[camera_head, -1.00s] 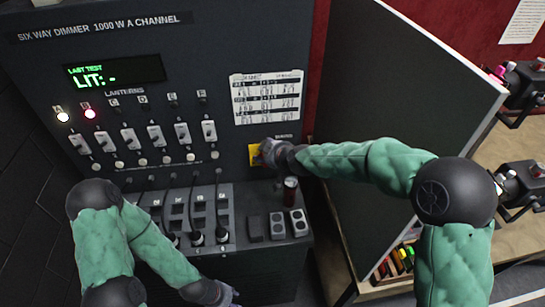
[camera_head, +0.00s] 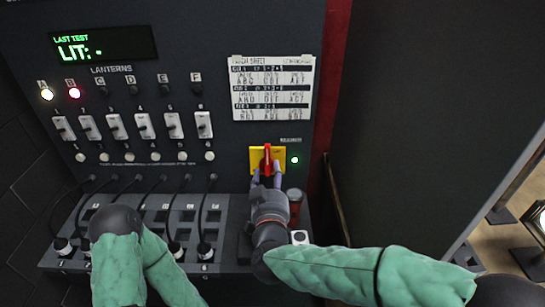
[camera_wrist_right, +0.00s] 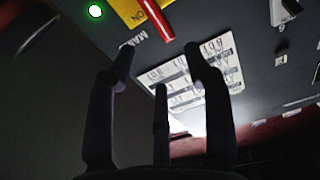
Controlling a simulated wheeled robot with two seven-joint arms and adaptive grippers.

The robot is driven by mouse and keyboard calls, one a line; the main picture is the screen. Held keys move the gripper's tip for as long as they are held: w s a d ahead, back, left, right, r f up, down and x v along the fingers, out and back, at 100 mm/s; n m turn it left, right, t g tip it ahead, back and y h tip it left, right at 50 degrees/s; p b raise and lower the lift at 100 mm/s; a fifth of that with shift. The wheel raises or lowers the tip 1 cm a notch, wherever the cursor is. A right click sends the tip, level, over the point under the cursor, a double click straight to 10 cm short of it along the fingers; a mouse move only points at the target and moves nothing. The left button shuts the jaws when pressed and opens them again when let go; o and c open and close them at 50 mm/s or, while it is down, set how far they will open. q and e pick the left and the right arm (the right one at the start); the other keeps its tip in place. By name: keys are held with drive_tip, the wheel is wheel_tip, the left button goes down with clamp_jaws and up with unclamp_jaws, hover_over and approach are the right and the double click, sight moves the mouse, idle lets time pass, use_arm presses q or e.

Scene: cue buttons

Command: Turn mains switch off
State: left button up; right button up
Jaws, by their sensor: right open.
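The mains switch is a red handle (camera_head: 267,158) on a yellow plate (camera_head: 254,156), on the dark dimmer panel. The handle stands upright in the head view. In the right wrist view the red handle (camera_wrist_right: 158,20) and the yellow plate (camera_wrist_right: 130,10) show at the top, with "ON" printed beside the handle. A green lamp (camera_head: 294,160) glows to the right of the plate. My right gripper (camera_head: 266,180) is open, just below the handle; its fingers (camera_wrist_right: 160,75) look empty. I cannot tell whether a fingertip touches the handle. My left arm (camera_head: 125,265) shows at lower left; its gripper is out of view.
A label sheet (camera_head: 271,88) is above the switch. Lantern switches (camera_head: 143,125) line the panel at left, with lamps A and B lit. Plugs and cables (camera_head: 175,245) fill the ledge below. A red-topped cylinder (camera_head: 294,203) stands close right of my right gripper. A dark board (camera_head: 420,110) rises at right.

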sight(269, 152)
drive_tip(key=w+b, duration=0.2)
drive_tip(key=w, duration=0.8)
drive_tip(key=shift+w, duration=0.3)
clamp_jaws()
